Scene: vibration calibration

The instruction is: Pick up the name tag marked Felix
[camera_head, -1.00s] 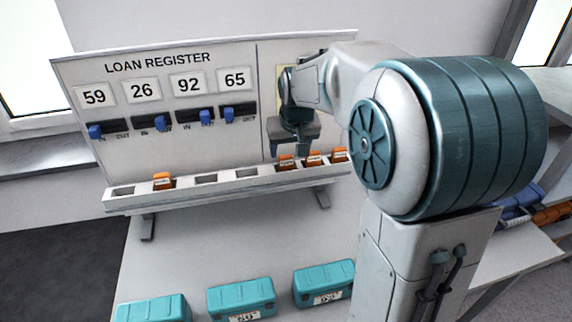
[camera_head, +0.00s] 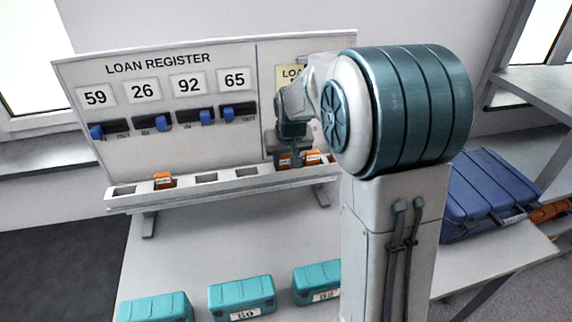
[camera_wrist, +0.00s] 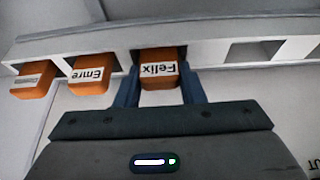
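The orange name tag marked Felix (camera_wrist: 159,70) sits at its slot in the white rail, its label upside down in the wrist view. My gripper (camera_wrist: 160,88) has its two blue fingers at either side of this tag, with no clear gap on either side. Whether they press on it or only stand around it, I cannot tell. In the head view my gripper (camera_head: 287,160) is down at the right part of the rail, partly hiding the tags there. The tag marked Emre (camera_wrist: 89,74) and another orange tag (camera_wrist: 34,79) stand to the left in the wrist view.
The rail (camera_head: 233,184) runs below the Loan Register board (camera_head: 180,75), with another orange tag (camera_head: 163,180) at its left. An empty slot (camera_wrist: 256,51) is right of Felix. Several teal cases (camera_head: 241,292) line the table front; a blue case (camera_head: 488,190) is at right.

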